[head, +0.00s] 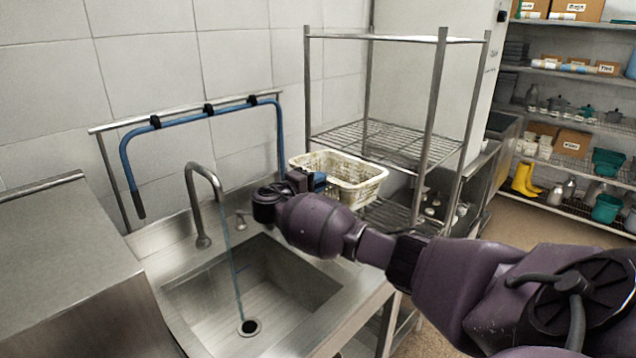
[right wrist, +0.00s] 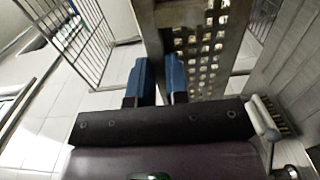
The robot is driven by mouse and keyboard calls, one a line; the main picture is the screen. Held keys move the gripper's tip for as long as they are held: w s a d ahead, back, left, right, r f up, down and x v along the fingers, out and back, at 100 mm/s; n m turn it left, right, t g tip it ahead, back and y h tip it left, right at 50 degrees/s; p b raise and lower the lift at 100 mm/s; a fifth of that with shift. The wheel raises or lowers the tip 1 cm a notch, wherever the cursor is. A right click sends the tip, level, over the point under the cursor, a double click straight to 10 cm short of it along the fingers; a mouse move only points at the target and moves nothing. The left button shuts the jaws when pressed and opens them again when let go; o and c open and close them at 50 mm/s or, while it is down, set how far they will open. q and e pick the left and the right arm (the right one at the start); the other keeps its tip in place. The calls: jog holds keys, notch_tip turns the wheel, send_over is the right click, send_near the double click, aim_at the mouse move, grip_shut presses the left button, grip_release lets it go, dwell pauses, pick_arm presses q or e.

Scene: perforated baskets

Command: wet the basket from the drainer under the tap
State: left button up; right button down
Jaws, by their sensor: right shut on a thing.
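The cream perforated basket (head: 362,170) is in the head view, above the right end of the sink counter and in front of the wire rack. My right gripper (head: 318,181) is shut on its near left side. In the right wrist view the blue fingers (right wrist: 161,80) close on the edge of the basket wall (right wrist: 160,35), with its rows of holes to the right. The tap (head: 205,190) stands behind the sink basin (head: 285,290), left of the gripper. A thin stream of water falls from it to the drain. My left gripper is out of view.
The wire rack (head: 390,145) stands close behind the basket, its posts near it. A blue hose (head: 190,116) hangs on a wall rail behind the tap. The basin is empty apart from the water. A steel unit (head: 60,260) borders the sink at left.

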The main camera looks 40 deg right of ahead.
aim_at(325, 194)
jog(key=f+n+t, duration=0.1)
jog(key=t, duration=0.1)
jog(key=s+f+n+t+y, duration=0.1)
jog(key=f+t, duration=0.1)
jog(key=f+n+t, duration=0.1)
jog(key=n+t, duration=0.1)
jog(key=shift+s+a+f+y, duration=0.2)
jog(key=shift+a+f+y, duration=0.1)
jog(key=shift+a+f, duration=0.1)
jog(key=s+a+f+n+t+y+p, duration=0.1)
jog(key=s+a+f+n+t+y, duration=0.1)
jog(key=s+a+n+t+y, duration=0.45)
jog(key=s+a+f+n+t+y+p, duration=0.1)
jog(key=s+a+f+n+t+y, duration=0.25)
jog(key=s+a+n+y, duration=0.6)
jog(key=shift+w+f+m+y+b, duration=0.85)
jog(key=shift+w+f+m, duration=0.2)
jog(key=shift+w, duration=3.85)
jog(key=s+d+r, duration=0.1)
jog(key=s+r, duration=0.1)
jog(key=s, duration=0.8)
jog(key=shift+d+t+p, duration=0.2)
jog(key=shift+t+p, duration=0.1)
jog(key=shift+t, duration=0.1)
